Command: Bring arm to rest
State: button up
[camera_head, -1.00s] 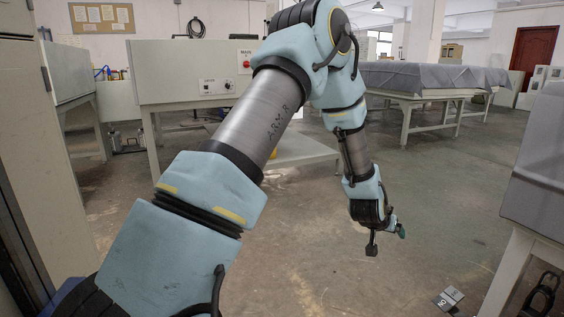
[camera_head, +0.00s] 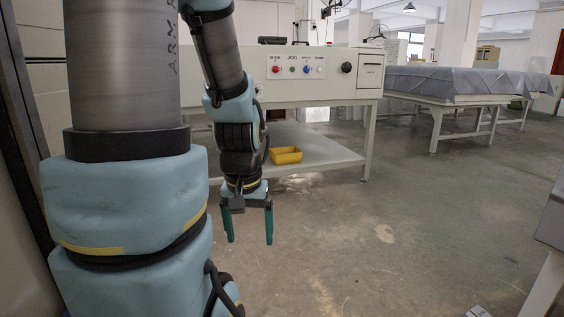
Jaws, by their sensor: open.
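My gripper (camera_head: 249,226) hangs at the end of my bent arm, left of the middle of the view. Its two green fingers point down and stand apart, with nothing between them. It is above the bare concrete floor (camera_head: 390,235) and appears in front of the plate processor (camera_head: 330,92). My arm's large lower links fill the left side and hide part of the machine.
The processor's front carries a red knob, buttons and a black dial. A yellow tray (camera_head: 286,155) sits on its lower shelf (camera_head: 325,150). Grey-covered tables (camera_head: 455,82) stand at the back right. Another table's edge (camera_head: 552,215) is at the right. The middle floor is clear.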

notch_tip(320, 180, up, 33)
jog(key=p, duration=3.2)
jog(key=shift+r, duration=0.2)
jog(key=shift+w, duration=0.1)
